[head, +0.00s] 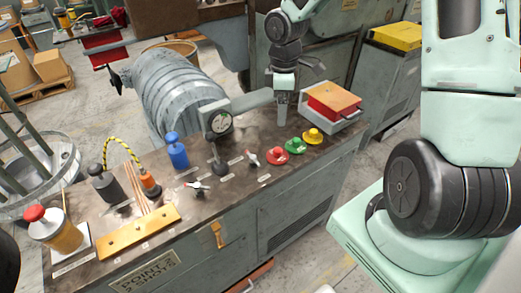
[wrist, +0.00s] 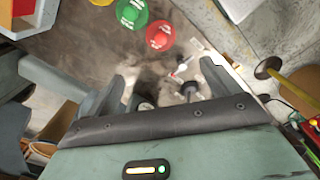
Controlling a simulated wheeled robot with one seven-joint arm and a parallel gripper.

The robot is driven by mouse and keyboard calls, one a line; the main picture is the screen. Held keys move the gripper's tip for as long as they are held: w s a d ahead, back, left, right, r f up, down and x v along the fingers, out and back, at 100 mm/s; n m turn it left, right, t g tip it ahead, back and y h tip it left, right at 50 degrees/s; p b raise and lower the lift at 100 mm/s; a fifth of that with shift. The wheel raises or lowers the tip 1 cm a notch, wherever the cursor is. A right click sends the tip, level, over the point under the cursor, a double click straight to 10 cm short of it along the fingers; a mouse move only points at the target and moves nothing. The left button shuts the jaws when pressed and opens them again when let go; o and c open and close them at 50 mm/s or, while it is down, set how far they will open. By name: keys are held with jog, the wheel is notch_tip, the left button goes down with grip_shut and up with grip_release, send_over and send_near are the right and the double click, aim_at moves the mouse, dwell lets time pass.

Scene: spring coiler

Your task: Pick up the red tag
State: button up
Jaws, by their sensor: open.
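I cannot make out a clear red tag in either view. Small levers with red parts stand on the bench, one (head: 252,159) near the red button and one (head: 196,185) further left. In the wrist view, a small lever with a red part (wrist: 180,70) lies just beyond my gripper (wrist: 165,84), whose fingers are apart with nothing seen held. In the head view, my gripper (head: 283,108) points down over the back of the bench, behind the buttons. Its fingertips are hard to separate there.
Red (head: 275,156), green (head: 295,146) and yellow (head: 312,135) buttons line the bench's right part. A blue bottle (head: 176,152) stands further left.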

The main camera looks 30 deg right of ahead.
send_near(277, 149)
jog(key=f, duration=0.5)
jog(key=shift+s+d+b, duration=0.1)
jog(key=shift+s+b, duration=0.1)
jog(key=shift+b, duration=0.2)
notch_tip(277, 149, down, 5)
jog(key=shift+w+f, duration=0.1)
jog(key=c, duration=1.1)
